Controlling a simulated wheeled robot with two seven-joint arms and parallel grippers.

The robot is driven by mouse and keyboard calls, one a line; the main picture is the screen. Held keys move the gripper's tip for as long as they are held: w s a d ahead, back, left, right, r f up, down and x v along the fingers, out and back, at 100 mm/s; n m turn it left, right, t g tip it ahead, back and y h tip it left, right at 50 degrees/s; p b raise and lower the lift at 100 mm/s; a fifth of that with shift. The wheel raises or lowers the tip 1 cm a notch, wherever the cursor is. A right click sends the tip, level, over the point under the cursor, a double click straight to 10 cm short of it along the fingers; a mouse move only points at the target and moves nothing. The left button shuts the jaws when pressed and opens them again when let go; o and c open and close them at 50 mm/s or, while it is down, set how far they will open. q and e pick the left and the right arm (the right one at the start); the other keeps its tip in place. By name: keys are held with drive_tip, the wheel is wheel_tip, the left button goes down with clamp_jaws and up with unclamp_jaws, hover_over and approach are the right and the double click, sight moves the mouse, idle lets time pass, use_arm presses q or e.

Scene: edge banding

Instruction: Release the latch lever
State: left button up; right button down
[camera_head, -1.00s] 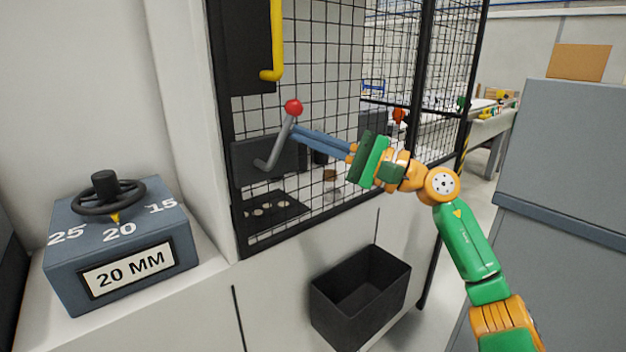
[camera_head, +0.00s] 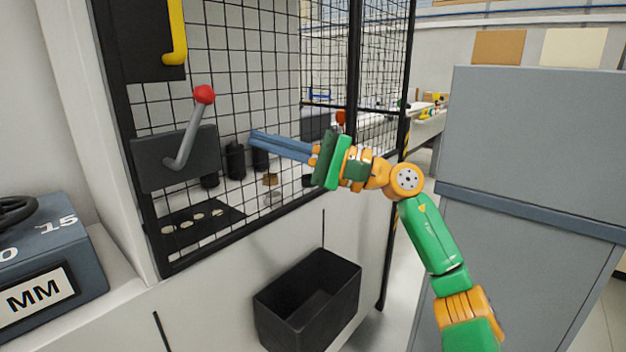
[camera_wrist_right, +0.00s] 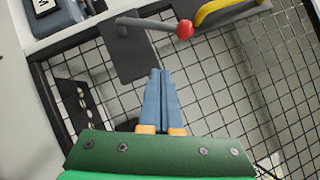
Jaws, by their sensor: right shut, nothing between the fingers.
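The latch lever (camera_head: 190,132) is a grey bent rod with a red ball knob (camera_head: 204,94), mounted on a dark plate (camera_head: 148,165) at the mesh enclosure. It slants up and to the right in the head view. My right gripper (camera_head: 252,138) is shut and empty, to the right of the lever and apart from it. In the right wrist view the shut fingers (camera_wrist_right: 160,72) point toward the dark plate, with the lever (camera_wrist_right: 150,23) and red knob (camera_wrist_right: 185,29) beyond the tips. My left gripper is not in view.
Black wire mesh (camera_head: 270,70) stands behind the fingers. A yellow handle (camera_head: 177,35) hangs above the lever. A black open bin (camera_head: 308,300) is below, a blue-grey dial box (camera_head: 40,265) at the left, and a tall grey cabinet (camera_head: 545,130) at the right.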

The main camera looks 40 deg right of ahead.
use_arm(q)
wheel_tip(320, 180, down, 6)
drive_tip(key=b, duration=0.4)
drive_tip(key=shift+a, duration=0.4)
use_arm(e)
drive_tip(key=a+v, duration=0.1)
drive_tip(key=v, duration=0.6)
drive_tip(key=shift+s, duration=0.45)
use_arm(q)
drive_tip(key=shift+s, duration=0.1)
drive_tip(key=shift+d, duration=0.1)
